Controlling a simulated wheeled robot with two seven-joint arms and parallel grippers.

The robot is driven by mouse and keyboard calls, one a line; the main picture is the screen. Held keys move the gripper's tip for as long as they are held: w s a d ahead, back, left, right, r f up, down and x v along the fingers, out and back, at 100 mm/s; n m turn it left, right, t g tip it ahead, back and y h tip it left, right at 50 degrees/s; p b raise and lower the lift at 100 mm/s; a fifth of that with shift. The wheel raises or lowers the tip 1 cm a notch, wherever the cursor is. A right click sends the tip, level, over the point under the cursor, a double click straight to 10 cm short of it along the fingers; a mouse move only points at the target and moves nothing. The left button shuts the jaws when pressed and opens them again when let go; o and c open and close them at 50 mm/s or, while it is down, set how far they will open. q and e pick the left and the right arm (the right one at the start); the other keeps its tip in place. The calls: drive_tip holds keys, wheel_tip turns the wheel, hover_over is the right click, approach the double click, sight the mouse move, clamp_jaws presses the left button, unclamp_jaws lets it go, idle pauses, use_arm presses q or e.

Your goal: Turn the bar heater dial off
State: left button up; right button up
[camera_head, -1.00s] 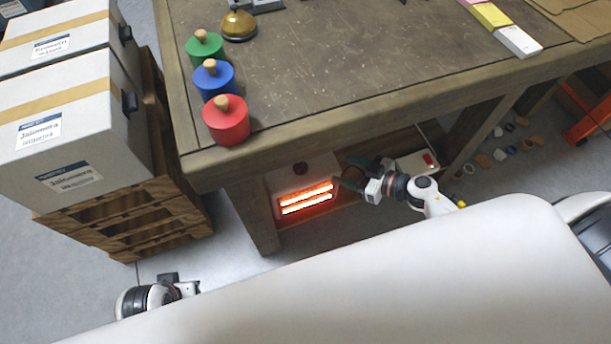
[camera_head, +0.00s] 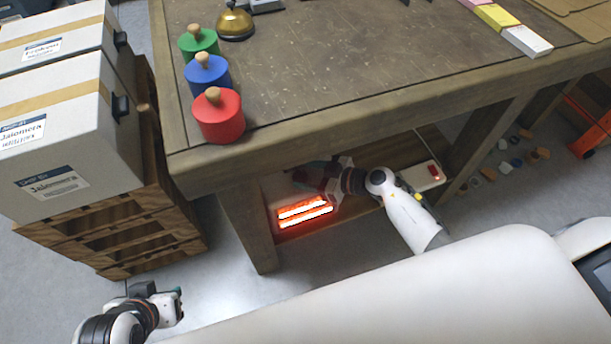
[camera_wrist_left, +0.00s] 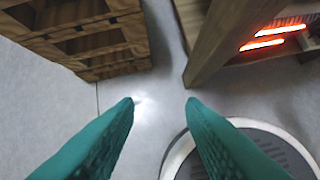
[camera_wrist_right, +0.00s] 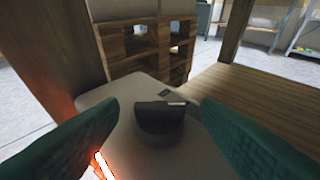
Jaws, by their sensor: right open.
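The bar heater (camera_head: 283,197) stands under the workbench, with two bars (camera_head: 305,212) glowing orange-red. Its dial (camera_wrist_right: 160,124) is a dark round knob with a raised grip and a pale mark on top, seen in the right wrist view. My right gripper (camera_head: 312,174) is over the heater's top. Its green fingers are open (camera_wrist_right: 160,108), one on either side of the dial, with no clear contact. In the head view the gripper largely covers the dial. My left gripper (camera_head: 178,304) is low at the left, open and empty over the floor (camera_wrist_left: 160,102).
The workbench (camera_head: 340,60) overhangs the heater, and its near leg (camera_head: 247,225) stands just left of it. A white power strip (camera_head: 428,178) with a red switch lies to the right on the lower shelf. Boxes on a wooden pallet (camera_head: 110,240) stand at the left.

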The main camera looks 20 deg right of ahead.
drive_tip(key=shift+w+a+f, duration=0.2)
drive_tip(key=shift+w+a, duration=0.15)
drive_tip(key=shift+a, duration=0.05)
use_arm(q)
drive_tip(key=shift+w+d+r+t, duration=0.15)
drive_tip(key=shift+w+t, duration=0.15)
drive_tip(key=shift+w, duration=0.15)
drive_tip(key=shift+w+d+r+t, duration=0.15)
drive_tip(key=shift+w+t, duration=0.15)
drive_tip(key=shift+w, duration=0.1)
use_arm(e)
drive_tip(key=c, duration=1)
